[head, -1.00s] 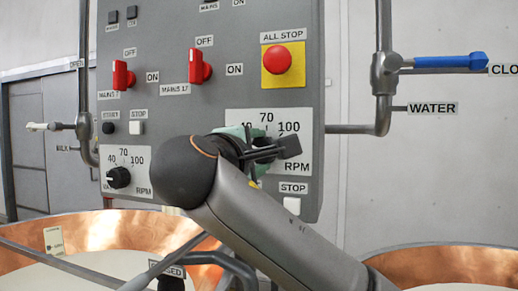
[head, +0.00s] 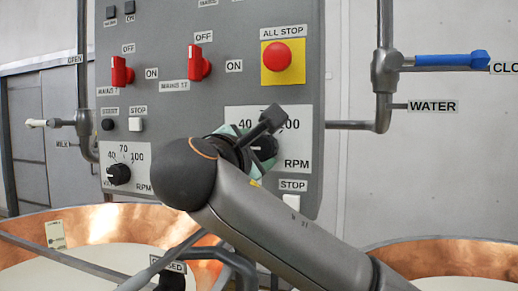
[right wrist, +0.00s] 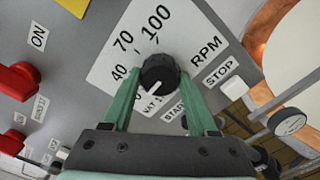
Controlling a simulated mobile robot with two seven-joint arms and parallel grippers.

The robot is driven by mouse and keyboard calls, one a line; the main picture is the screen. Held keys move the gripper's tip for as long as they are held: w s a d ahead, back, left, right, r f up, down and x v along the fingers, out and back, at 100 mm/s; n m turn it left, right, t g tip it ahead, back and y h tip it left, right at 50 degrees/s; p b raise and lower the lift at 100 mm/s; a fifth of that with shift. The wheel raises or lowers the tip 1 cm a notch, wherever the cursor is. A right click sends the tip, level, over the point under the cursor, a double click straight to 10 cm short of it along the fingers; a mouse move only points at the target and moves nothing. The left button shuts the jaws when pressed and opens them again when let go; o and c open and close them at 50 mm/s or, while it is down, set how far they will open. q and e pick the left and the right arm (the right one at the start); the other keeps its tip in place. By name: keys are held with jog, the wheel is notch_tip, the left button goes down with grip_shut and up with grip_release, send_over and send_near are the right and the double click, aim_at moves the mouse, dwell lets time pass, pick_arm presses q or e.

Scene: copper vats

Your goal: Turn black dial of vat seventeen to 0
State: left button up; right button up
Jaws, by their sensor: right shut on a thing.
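The black dial (right wrist: 160,73) of vat seventeen sits on a white scale plate (right wrist: 118,52) marked 40, 70, 100 and RPM. Its white pointer mark faces the lower left in the right wrist view, below the 40, toward print partly hidden by a finger. My right gripper (right wrist: 157,95) is shut on the dial, with a green finger on each side. In the head view my right gripper (head: 262,143) is in front of the plate (head: 300,140), and the dial (head: 264,149) shows partly behind it. My left gripper is not in view.
A red all-stop button (head: 277,56) and red mains switch (head: 199,63) are above the dial. A stop button (head: 291,201) is below it. Another black dial (head: 119,174) is at left. Copper vats (head: 445,255) stand below; a blue-handled water valve (head: 450,60) is right.

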jog(key=shift+f, duration=0.1)
jog(key=o, duration=1.4)
pick_arm(q)
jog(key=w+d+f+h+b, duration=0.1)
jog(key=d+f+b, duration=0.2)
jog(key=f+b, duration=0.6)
jog(key=b, duration=0.3)
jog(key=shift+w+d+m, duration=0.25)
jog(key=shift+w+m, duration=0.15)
pick_arm(e)
jog(key=v, duration=1.2)
jog(key=shift+s+a, duration=0.15)
jog(key=shift+s, duration=0.15)
